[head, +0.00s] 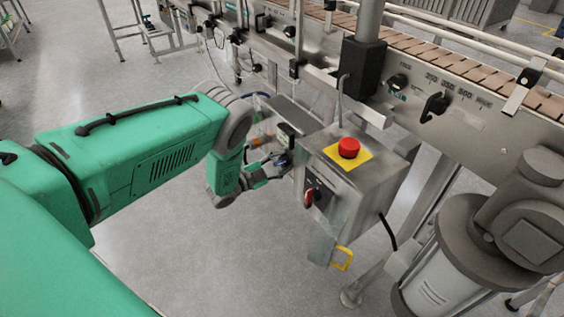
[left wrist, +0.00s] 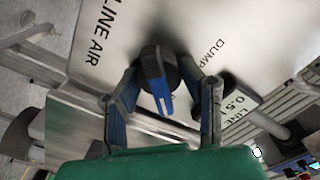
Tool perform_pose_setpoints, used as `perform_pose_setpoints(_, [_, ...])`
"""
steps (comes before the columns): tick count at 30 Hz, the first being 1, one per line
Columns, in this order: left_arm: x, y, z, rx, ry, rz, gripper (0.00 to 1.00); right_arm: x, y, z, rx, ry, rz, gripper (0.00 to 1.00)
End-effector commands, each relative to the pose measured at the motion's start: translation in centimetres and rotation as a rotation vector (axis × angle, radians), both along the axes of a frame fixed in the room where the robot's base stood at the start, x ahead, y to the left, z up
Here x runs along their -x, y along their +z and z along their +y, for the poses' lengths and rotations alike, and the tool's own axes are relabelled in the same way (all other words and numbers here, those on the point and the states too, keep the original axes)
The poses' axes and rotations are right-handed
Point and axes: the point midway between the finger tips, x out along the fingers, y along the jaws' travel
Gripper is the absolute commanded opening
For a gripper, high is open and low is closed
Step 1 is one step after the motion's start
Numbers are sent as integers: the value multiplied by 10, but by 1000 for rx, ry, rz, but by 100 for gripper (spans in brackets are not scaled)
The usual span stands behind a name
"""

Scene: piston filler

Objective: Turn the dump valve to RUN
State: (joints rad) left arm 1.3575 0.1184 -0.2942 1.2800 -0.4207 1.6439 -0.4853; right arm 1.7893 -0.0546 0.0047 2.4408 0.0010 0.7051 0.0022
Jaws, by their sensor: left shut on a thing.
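The dump valve (left wrist: 158,78) shows in the left wrist view as a dark round knob with a blue lever, on a pale plate marked "LINE AIR" and "DUMP". The lever's blue end points down in that picture, towards my palm. A RUN mark is not visible. My left gripper (left wrist: 160,68) is shut on the dump valve, one finger on each side of the knob. In the head view my left gripper (head: 274,168) is small, just left of the grey control box, and the valve is mostly hidden there. My right gripper is not in view.
The control box (head: 375,178) has a red button (head: 348,148) on a yellow plate, a rotary switch (head: 314,196) and a yellow hasp (head: 343,258). A conveyor (head: 460,85) runs behind. A motor (head: 450,260) stands at right. The floor (head: 240,265) below my arm is clear.

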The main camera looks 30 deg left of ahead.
Motion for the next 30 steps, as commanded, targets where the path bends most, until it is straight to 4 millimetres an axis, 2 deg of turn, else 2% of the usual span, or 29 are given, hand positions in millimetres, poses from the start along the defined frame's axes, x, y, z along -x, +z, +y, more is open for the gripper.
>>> perform_pose_setpoints(1, [3, -5, 0, -6, 1, 11, 6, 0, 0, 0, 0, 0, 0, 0])
perform_pose_setpoints(12, [3, -5, 0, -7, 0, 11, 6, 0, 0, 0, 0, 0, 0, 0])
perform_pose_setpoints(13, [3, -5, 0, -7, 0, 11, 45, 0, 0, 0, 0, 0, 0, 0])
perform_pose_setpoints(14, [3, -5, 0, -7, 0, 11, 54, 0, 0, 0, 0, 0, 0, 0])
perform_pose_setpoints(24, [3, -1, 1, -5, 0, 2, 54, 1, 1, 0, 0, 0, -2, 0])
perform_pose_setpoints(26, [7, -1, 3, -5, 0, 2, 54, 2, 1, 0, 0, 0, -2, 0])
perform_pose_setpoints(30, [26, -2, 11, -5, 2, 5, 54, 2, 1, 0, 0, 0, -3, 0])
